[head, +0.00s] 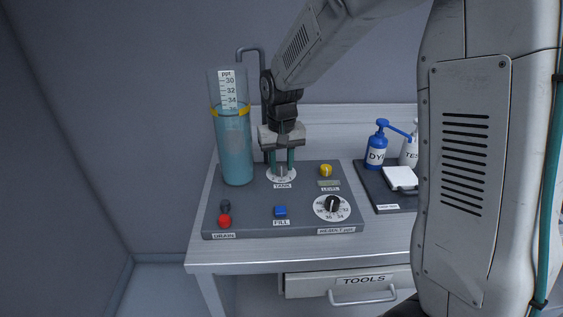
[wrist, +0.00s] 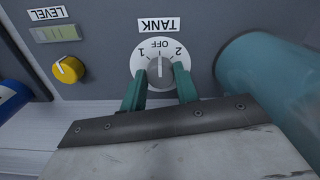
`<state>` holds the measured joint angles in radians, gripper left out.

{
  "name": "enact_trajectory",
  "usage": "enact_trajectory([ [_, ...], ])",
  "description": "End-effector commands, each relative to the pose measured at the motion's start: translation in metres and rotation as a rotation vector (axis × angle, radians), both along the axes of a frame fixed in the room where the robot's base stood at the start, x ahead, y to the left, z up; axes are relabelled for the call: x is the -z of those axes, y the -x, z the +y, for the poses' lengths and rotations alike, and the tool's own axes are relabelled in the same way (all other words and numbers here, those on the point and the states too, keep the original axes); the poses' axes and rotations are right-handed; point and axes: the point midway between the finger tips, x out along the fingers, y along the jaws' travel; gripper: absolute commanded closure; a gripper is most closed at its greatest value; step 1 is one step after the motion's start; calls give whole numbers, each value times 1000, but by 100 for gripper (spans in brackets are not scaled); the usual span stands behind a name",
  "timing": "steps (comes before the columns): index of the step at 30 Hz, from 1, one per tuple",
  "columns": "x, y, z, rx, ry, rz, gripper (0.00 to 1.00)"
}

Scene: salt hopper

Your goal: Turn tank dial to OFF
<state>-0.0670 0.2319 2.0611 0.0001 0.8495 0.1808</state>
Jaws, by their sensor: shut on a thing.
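The tank dial (head: 281,174) is a grey knob on a white round plate, above the TANK label on the grey panel. In the wrist view the dial (wrist: 160,70) shows its plate marked 1, OFF and 2. A pale line on the knob seems to point up toward OFF, which lies between 1 and 2. My gripper (head: 282,164) points down at the dial from above. Its teal fingers are shut on the knob, one on each side, and also show in the wrist view (wrist: 160,77). The fingers hide part of the plate.
A tall tank of blue water (head: 236,150) stands close left of the dial. A yellow knob (head: 326,170), a result dial (head: 332,206), a blue FILL button (head: 280,211) and a red DRAIN button (head: 225,221) share the panel. A blue dye bottle (head: 376,153) stands at right.

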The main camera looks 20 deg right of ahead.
Motion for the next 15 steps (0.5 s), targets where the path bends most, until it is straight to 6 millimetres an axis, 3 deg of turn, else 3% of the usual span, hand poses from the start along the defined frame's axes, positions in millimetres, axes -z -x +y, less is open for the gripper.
enact_trajectory([
  [11, -1, -2, -1, 5, 1, -5, 92],
  [12, -1, -2, -1, 5, 1, -5, 64],
  [14, -1, -2, -1, 5, 1, -5, 48],
  [15, -1, -1, -1, 5, 1, -5, 48],
])
